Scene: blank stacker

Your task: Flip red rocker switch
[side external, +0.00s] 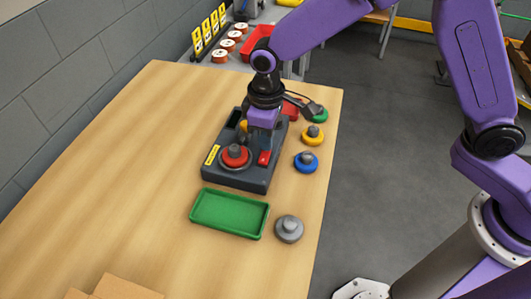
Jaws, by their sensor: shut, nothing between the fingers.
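The red rocker switch (264,158) is a small red block on the right part of the dark grey stacker base (231,177). I cannot tell which way it is tilted. My gripper (257,148) points down over the base, shut and empty. Its fingertips are close to the switch, just up and left of it in the picture. The fingers are small and dark here, so I cannot tell whether they touch the switch.
A red disc with a grey knob (236,156) sits on the base. A green tray (229,214) and a grey knobbed disc (289,229) stand in front. Blue (305,162), yellow (312,135) and green (319,115) discs line the table's right edge. The table's left side is clear.

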